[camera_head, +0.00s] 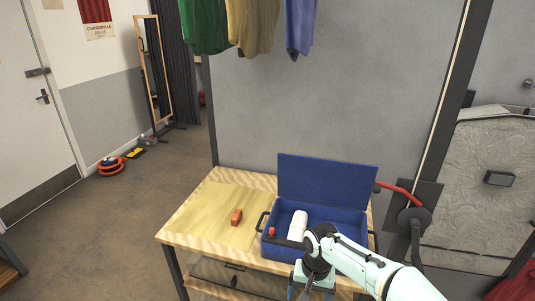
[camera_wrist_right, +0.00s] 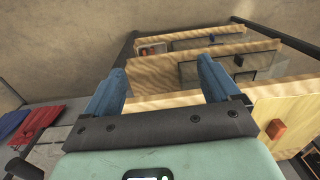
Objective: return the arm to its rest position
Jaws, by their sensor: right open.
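My right arm enters the head view from the lower right, with its wrist in front of the open blue case. The right gripper (camera_head: 311,291) points down near the front edge of the wooden table (camera_head: 190,226), partly cut off at the bottom of the picture. In the right wrist view the two blue fingers of this gripper (camera_wrist_right: 162,78) stand wide apart with nothing between them. My left gripper is in neither view.
The blue case (camera_head: 327,178) has its lid up and holds a white roll (camera_head: 298,225) and a small red item (camera_head: 272,231). An orange block (camera_head: 236,217) lies on the table's left part; it also shows in the right wrist view (camera_wrist_right: 276,128). Clothes (camera_head: 253,25) hang above.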

